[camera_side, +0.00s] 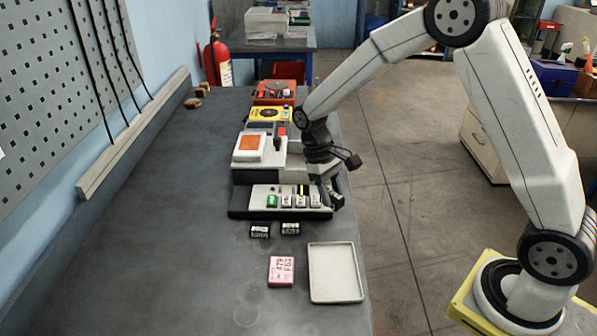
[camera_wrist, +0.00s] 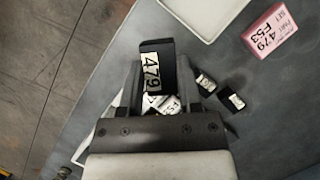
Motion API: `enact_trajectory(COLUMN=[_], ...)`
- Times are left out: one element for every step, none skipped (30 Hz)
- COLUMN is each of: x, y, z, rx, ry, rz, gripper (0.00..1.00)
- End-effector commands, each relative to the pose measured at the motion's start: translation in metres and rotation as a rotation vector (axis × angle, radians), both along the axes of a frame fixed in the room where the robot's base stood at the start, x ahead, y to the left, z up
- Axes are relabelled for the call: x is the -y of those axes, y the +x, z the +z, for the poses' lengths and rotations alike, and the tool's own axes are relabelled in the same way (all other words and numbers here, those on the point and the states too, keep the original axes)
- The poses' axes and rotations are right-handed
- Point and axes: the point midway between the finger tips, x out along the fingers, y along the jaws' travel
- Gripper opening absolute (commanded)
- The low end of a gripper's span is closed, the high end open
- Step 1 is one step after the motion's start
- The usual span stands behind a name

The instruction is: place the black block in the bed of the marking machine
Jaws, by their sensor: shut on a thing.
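My gripper (camera_side: 326,186) is shut on a black block (camera_side: 337,200) with a white label, held over the right end of the grey rack at the bench's right edge. In the wrist view my gripper (camera_wrist: 151,82) has the block (camera_wrist: 150,52) between its fingers, its label reading 479. Behind the rack is a grey machine with an orange-topped white part (camera_side: 249,147), and beyond it a yellow machine (camera_side: 268,114) and a red machine (camera_side: 276,90). I cannot tell for sure which is the marking machine. My arm partly hides the grey one.
The grey rack (camera_side: 240,208) holds several small labelled blocks. Two other black blocks (camera_side: 260,231) (camera_side: 291,229) lie in front of it. A pink block (camera_side: 281,271) and an empty white tray (camera_side: 336,298) are nearer. The bench's left side is mostly clear.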

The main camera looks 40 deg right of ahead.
Motion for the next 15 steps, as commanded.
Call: enact_trajectory(x=[0.000,0.001,0.002,0.003,0.004,0.006,0.007,0.008,0.010,0.012,0.014,0.017,0.019,0.021,0.023], y=[0.001,0.001,0.001,0.002,0.002,0.003,0.004,0.005,0.006,0.006,0.007,0.008,0.009,0.010,0.011], z=[0.001,0.001,0.002,0.002,0.003,0.003,0.004,0.005,0.006,0.007,0.008,0.009,0.011,0.012,0.013], rx=[0.001,0.001,0.001,0.001,0.001,0.002,0.002,0.002,0.002,0.003,0.002,0.002,0.002,0.002,0.002], ry=[0.000,0.000,0.000,-0.001,-0.001,-0.001,-0.001,-0.001,-0.001,-0.001,-0.001,-0.002,-0.002,-0.001,-0.002], rz=[0.013,0.025,0.045,0.063,0.084,0.115,0.144,0.173,0.217,0.253,0.292,0.345,0.387,0.430,0.490], gripper=[0.00,0.00,0.00,0.00,0.00,0.00,0.00,0.00,0.00,0.00,0.00,0.00,0.00,0.00,0.00])
